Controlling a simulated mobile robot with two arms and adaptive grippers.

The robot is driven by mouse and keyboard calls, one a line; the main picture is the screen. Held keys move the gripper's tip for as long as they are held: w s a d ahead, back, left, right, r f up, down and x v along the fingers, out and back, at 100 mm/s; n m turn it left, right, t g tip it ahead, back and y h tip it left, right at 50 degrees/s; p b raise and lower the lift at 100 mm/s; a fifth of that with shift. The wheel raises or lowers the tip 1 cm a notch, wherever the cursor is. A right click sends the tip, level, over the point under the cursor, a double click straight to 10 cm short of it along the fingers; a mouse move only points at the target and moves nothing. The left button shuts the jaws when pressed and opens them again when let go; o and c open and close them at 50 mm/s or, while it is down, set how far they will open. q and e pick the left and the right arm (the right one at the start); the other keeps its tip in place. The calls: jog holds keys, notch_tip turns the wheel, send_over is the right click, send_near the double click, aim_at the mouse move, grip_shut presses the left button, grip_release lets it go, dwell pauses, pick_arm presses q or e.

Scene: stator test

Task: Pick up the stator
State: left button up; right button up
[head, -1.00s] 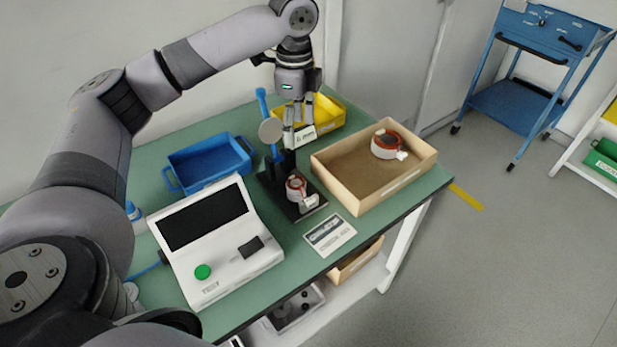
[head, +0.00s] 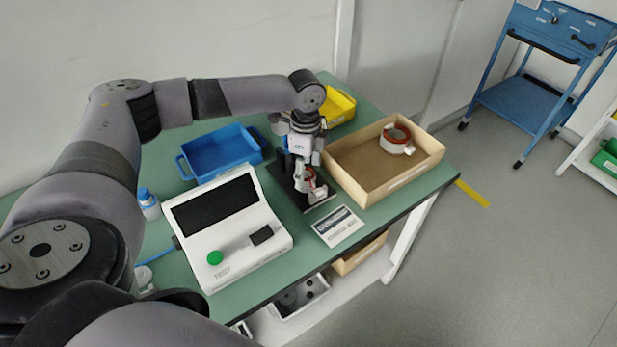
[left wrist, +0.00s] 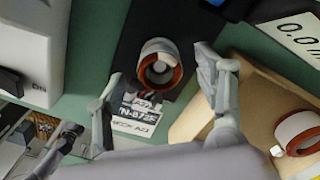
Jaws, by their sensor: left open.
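A stator (head: 309,182), a white ring with a copper-coloured inside, stands on the black test fixture (head: 284,186). In the left wrist view the stator (left wrist: 159,66) shows its open bore, with a white label plate (left wrist: 139,118) beside it. My left gripper (head: 304,177) is over the fixture, pointing down. Its open fingers (left wrist: 156,88) are on either side of the stator, and I cannot tell whether they touch it. The gripper hides part of the stator and fixture in the head view. A second stator (head: 397,139) lies in the cardboard box (head: 372,194).
A white tester (head: 232,228) with a green button stands left of the fixture. A blue bin (head: 217,153) and a yellow bin (head: 340,107) are behind. A printed card (head: 338,227) lies in front, near the edge of the green table (head: 296,262).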

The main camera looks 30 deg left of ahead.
pick_arm(q)
jog(key=shift+f, duration=0.55)
jog(key=c, duration=1.4)
